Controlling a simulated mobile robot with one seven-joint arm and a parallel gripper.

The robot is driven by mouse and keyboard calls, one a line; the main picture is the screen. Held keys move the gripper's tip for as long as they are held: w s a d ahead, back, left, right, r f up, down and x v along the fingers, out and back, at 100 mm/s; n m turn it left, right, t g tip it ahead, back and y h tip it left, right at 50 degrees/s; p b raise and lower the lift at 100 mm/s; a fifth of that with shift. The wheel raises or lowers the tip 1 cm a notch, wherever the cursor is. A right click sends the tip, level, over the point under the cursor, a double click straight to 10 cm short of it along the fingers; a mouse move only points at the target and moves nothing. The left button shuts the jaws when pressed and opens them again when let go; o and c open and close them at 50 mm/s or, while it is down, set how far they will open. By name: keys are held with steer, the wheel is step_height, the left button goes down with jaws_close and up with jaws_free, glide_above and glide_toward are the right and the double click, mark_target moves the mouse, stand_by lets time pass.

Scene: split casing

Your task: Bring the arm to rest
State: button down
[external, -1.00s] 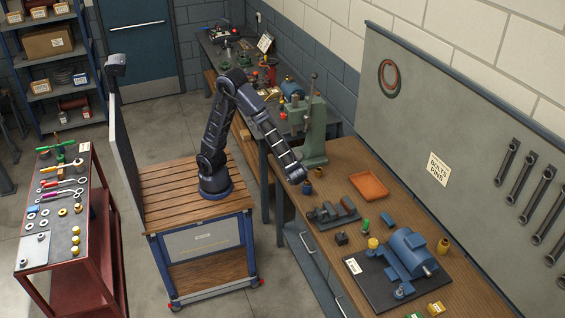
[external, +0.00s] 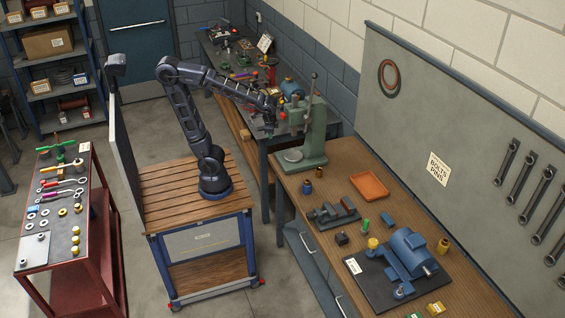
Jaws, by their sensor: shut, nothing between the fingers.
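My arm (external: 188,112) stands on the wood-topped cart. It rises from its base, bends at the elbow and reaches right toward the green press. My gripper (external: 269,132) points down near the far dark bench's front end, left of the press. It is small in this view, shut, and holds nothing that I can see.
The green press (external: 315,135) stands close to the right of my gripper. The wooden bench (external: 310,190) holds a blue motor (external: 408,252), a vise (external: 333,213) and an orange tray (external: 369,186). A red cart (external: 75,255) with tools stands at left.

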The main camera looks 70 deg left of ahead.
steer(key=s+a+r+n+t+h, duration=0.2)
steer(key=s+a+r+n+t, duration=0.1)
steer(key=s, duration=0.5)
steer(key=shift+a+r+n+h, duration=0.3)
steer(key=shift+a+r+n, duration=0.65)
steer(key=shift+a, duration=0.5)
